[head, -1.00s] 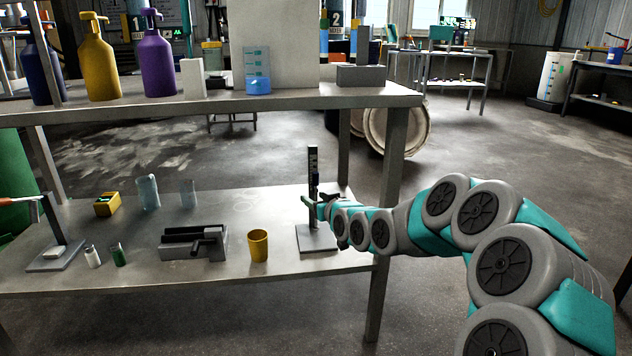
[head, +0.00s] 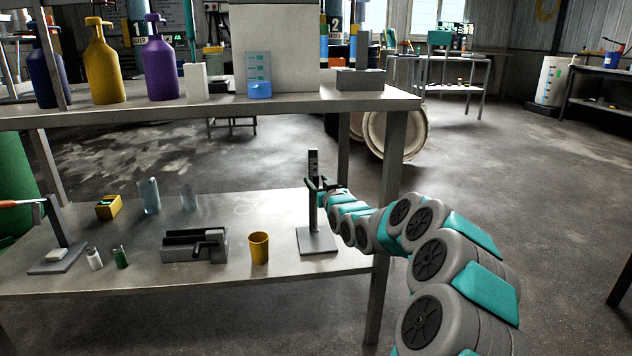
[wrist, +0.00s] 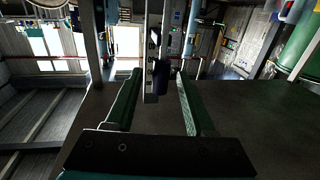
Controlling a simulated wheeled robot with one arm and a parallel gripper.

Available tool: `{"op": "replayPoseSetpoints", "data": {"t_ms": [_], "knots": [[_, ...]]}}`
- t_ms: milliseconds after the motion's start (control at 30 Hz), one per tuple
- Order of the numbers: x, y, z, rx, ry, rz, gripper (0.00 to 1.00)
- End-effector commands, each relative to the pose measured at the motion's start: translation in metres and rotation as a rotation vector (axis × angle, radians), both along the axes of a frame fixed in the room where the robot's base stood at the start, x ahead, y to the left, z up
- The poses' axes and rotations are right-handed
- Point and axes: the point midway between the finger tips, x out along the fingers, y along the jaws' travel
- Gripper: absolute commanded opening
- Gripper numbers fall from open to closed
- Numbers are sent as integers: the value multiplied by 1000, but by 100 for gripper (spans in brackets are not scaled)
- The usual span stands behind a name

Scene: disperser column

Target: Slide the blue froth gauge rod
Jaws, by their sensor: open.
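A small gauge stand (head: 318,241) with a flat grey base and an upright post stands at the right end of the lower shelf. A dark plate with pale markings (head: 314,162) shows at its top. My gripper (head: 320,184) is at the upper part of the post, coming from the right. In the wrist view my open gripper (wrist: 159,74) has one finger on each side of a dark blue block (wrist: 161,78), which looks like part of the gauge rod, beside a grey upright (wrist: 149,50). I cannot tell whether a finger touches it.
A yellow cup (head: 259,249) and a dark grey device (head: 194,246) stand left of the stand on the lower shelf. The upper shelf (head: 300,107) and its right leg (head: 383,220) are close to my arm. Open floor lies to the right.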

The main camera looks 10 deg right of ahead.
Motion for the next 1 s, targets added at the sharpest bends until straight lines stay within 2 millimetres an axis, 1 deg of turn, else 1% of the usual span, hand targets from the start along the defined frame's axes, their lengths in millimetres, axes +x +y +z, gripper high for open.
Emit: {"op": "replayPoseSetpoints", "data": {"t_ms": [100, 200, 500, 567, 1000], "knots": [[8, 2, 0, -3, -3, 0, 55], [11, 2, 0, -1, -1, 0, 55], [12, 3, 0, 0, -1, 0, 55], [12, 3, 0, 0, -1, 0, 49], [12, 2, 0, 0, -1, 0, 0]]}}
